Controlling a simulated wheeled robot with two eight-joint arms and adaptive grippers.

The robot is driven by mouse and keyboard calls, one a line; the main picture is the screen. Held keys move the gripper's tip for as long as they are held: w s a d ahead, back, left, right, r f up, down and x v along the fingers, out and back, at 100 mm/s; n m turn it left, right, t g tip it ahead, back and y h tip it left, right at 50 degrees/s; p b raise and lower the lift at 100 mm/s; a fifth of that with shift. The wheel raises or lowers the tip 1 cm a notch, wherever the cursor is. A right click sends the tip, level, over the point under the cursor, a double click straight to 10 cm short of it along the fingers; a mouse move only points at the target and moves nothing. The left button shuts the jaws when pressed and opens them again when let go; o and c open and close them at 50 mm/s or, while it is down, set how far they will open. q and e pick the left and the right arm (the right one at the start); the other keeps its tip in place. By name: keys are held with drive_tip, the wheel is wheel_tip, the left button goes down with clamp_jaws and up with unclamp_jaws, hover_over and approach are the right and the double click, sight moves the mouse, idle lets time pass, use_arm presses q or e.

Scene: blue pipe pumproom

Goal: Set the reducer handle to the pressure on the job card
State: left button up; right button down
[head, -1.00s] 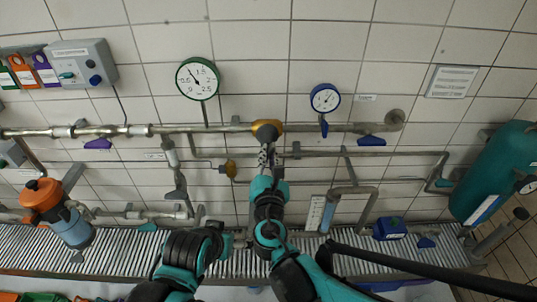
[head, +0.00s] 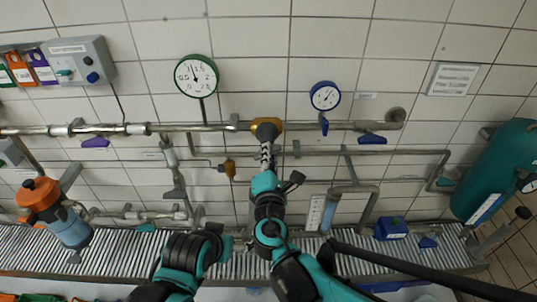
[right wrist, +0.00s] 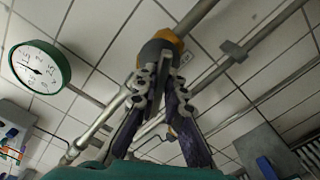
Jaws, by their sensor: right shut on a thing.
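The reducer (head: 267,125) is a brass-yellow body on the upper wall pipe, with a dark grey handle facing me. My right gripper (head: 266,150) reaches up to it and is shut on the handle. In the right wrist view, both fingers of the right gripper (right wrist: 160,68) close on the grey handle (right wrist: 152,50), which they partly cover. A green-rimmed gauge (head: 196,76) hangs left of the reducer; its needle points up, slightly left, near the 1 mark. A white framed sheet (head: 452,80), possibly the job card, is on the wall at right; its text is too small to read.
A blue-rimmed gauge (head: 325,96) is right of the reducer. Lower pipes carry a small brass fitting (head: 229,168). A grey control box (head: 80,63) is at left, an orange-topped filter (head: 40,196) below it, and a teal tank (head: 500,172) at right.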

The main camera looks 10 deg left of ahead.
drive_tip(key=m, duration=0.4)
drive_tip(key=shift+f+m+b, duration=0.15)
drive_tip(key=shift+m+b, duration=0.2)
drive_tip(key=shift+m, duration=0.05)
drive_tip(key=m, duration=0.4)
drive_tip(key=shift+f+b, duration=0.1)
drive_tip(key=shift+b, duration=0.2)
drive_tip(key=m, duration=0.5)
drive_tip(key=shift+f+m+b, duration=0.15)
drive_tip(key=shift+m+b, duration=0.25)
drive_tip(key=shift+m, duration=1.3)
drive_tip(key=c, duration=1.6)
unclamp_jaws()
